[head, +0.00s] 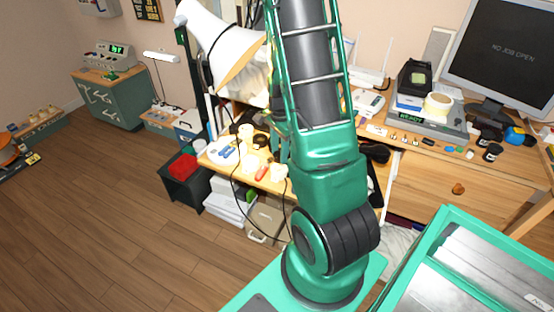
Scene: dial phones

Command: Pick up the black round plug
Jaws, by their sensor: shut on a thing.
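My green arm rises through the middle of the head view and leaves the picture at the top. My gripper is not visible; it is hidden behind the arm or outside the picture. The black round plug cannot be made out for sure. A small dark round thing (260,140) sits among small items on the low wooden table (213,157) just left of my arm. It is too small to identify. Several small dark round things, such as one (493,152), lie on the right desk (415,139).
A white lamp shade (222,45) hangs above the low table. A monitor (505,45) and a grey device (428,115) stand on the right desk. A dark bin with red inside (184,172) stands on the floor. The wooden floor (100,210) at left is clear.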

